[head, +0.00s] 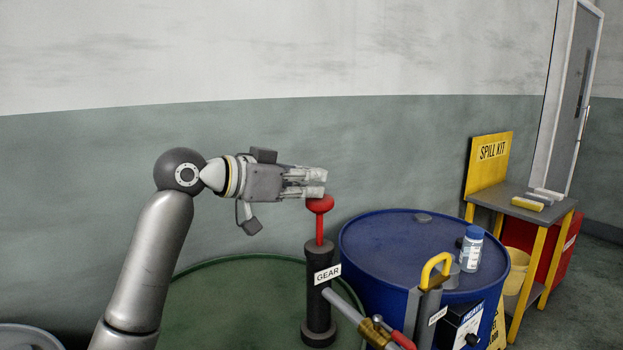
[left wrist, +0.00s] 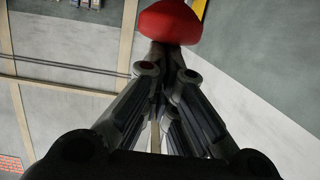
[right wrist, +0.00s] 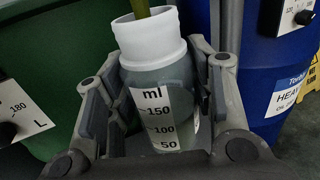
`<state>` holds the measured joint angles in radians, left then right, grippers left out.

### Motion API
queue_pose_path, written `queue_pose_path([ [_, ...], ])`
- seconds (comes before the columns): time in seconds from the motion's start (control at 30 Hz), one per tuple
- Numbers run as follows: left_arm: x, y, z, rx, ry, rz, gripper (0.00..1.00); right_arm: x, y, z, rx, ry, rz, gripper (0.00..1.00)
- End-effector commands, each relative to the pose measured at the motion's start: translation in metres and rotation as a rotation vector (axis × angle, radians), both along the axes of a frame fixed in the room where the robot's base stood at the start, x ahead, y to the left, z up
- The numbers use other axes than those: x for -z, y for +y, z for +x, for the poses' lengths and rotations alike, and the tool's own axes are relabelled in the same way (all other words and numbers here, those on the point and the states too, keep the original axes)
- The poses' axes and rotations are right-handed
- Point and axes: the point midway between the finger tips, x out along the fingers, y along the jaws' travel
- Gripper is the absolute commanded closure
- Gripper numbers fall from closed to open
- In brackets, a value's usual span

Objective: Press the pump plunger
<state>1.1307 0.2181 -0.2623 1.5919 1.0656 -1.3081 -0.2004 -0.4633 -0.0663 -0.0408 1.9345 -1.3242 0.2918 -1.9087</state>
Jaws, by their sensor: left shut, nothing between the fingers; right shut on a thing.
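The pump plunger is a red knob (head: 320,204) on a red rod, raised above a black pump body labelled GEAR (head: 318,300) on the green drum (head: 235,295). My left gripper (head: 322,183) is shut and empty, right at the top of the red knob; I cannot tell whether they touch. In the left wrist view the knob (left wrist: 172,22) shows just past the fingertips. In the right wrist view my right gripper (right wrist: 155,90) is shut on a clear bottle with a white neck and ml marks (right wrist: 158,100). A yellowish spout (right wrist: 150,10) reaches down to its mouth.
A blue drum (head: 385,245) stands right of the green one, with a second pump with a yellow handle (head: 436,268) and a blue-capped jar (head: 471,250) at its top. A spill kit stand (head: 525,200) is at the right. The wall behind is bare.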

Motion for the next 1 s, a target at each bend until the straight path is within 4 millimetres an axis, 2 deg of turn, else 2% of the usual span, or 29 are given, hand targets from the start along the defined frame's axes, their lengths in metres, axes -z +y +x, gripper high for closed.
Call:
queue_pose_path([
  [0.03, 0.015, 0.0, 0.001, 0.0, 0.01, 0.006, 1.0, 0.0, 0.0, 0.0, 0.0, -0.001, 0.0, 0.7],
  [0.1, 0.03, 0.0, 0.0, 0.001, 0.013, 0.006, 1.0, 0.0, 0.0, 0.0, 0.0, -0.001, 0.0, 0.7],
  [0.23, 0.053, 0.0, 0.0, 0.002, 0.014, 0.009, 1.0, 0.0, 0.0, 0.0, 0.0, -0.001, 0.0, 0.7],
  [0.33, 0.062, -0.001, 0.0, 0.003, 0.015, 0.01, 1.0, 0.0, 0.0, 0.0, 0.0, -0.002, 0.001, 0.7],
  [0.77, 0.064, -0.001, 0.0, 0.004, 0.016, 0.01, 1.0, 0.0, 0.0, 0.0, 0.0, -0.002, 0.001, 0.7],
  [0.87, 0.059, -0.001, 0.0, 0.004, 0.014, 0.01, 1.0, 0.0, 0.0, 0.0, 0.0, -0.002, 0.001, 0.7],
  [1.0, 0.041, -0.001, 0.0, 0.003, 0.009, 0.009, 1.0, 0.0, 0.0, 0.0, 0.0, -0.002, 0.001, 0.7],
])
